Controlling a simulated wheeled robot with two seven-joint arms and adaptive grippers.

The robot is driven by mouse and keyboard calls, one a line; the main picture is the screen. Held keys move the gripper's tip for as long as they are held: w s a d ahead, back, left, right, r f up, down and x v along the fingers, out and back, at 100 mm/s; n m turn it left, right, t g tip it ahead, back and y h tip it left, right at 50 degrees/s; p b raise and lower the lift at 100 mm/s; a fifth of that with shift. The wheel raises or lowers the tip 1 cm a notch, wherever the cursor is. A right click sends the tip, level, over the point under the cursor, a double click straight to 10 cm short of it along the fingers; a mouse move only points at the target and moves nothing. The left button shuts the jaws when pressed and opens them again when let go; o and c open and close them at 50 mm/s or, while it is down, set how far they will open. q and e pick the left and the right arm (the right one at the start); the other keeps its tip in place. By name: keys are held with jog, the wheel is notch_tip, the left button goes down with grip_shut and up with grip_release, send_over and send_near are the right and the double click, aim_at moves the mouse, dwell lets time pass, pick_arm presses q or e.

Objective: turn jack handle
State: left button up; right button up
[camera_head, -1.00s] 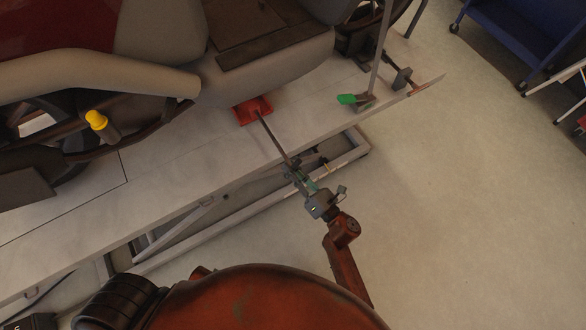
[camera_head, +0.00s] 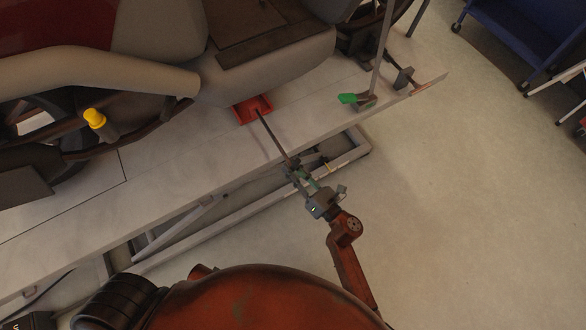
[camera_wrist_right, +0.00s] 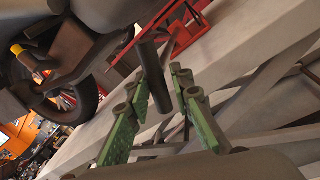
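The red jack (camera_head: 252,109) sits on the light lift platform under the motorcycle. Its dark handle (camera_head: 272,133) slopes down and right past the platform edge to my right gripper (camera_head: 299,174). In the right wrist view the jack shows red at the top (camera_wrist_right: 178,32). The handle's thick dark end (camera_wrist_right: 154,78) points down between the green finger pads of my right gripper (camera_wrist_right: 164,108). The fingers stand apart, with gaps visible beside the handle end; I cannot see clear contact. My left gripper is not in view.
The platform (camera_head: 200,160) has an open lift frame (camera_head: 340,157) below its edge. A green pedal (camera_head: 348,99) stands on the platform to the right of the jack. A blue cart (camera_head: 520,35) stands at the upper right. The floor (camera_head: 460,200) to the right is clear.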

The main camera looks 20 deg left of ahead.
jog(key=shift+o, duration=1.4)
jog(key=r+v, duration=0.1)
jog(key=v, duration=1.1)
jog(key=shift+f, duration=0.45)
